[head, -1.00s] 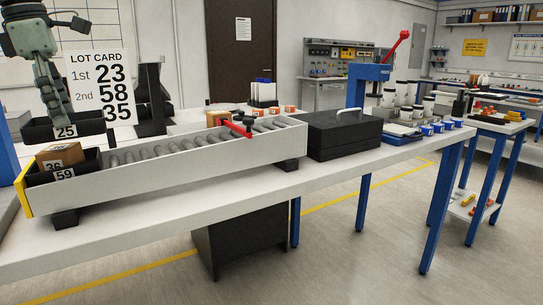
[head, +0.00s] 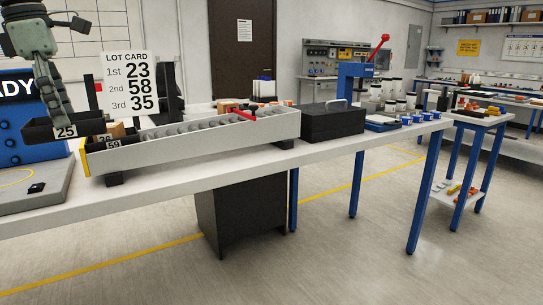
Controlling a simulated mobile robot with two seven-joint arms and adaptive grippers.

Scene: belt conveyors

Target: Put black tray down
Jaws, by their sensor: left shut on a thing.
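My left gripper (head: 62,112) comes down from the top left and is shut on a black tray (head: 36,132) labelled 25, held at its rim. The tray is in the air, left of the conveyor's yellow end, in front of a blue panel. Another black tray (head: 112,144) labelled 59 sits at the left end of the roller conveyor (head: 200,143), with a brown box (head: 117,130) in it. A lot card (head: 132,85) behind reads 1st 23, 2nd 58, 3rd 35. My right gripper is not in view.
A blue unit (head: 30,140) marked with letters ending in "DY" stands at the left, with a grey plate (head: 38,192) in front bearing a yellow curved line and a small dark object.

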